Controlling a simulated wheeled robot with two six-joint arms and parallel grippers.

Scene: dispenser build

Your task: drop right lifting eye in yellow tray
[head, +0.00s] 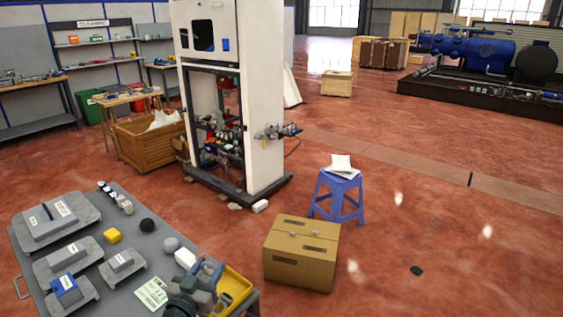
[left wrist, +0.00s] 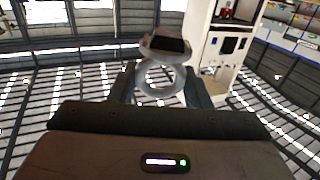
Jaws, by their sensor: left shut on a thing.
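My left gripper (head: 209,273) is at the front right corner of the grey table, over the left part of the yellow tray (head: 238,282). In the left wrist view, its two blue-grey fingers (left wrist: 160,88) are shut on a grey lifting eye (left wrist: 161,49). The eye's ring sits between the fingers, and its round base with a dark square patch points away from the wrist. In the head view I cannot clearly make out the eye. The gripper and arm hide part of the tray and its contents. My right gripper is not in view.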

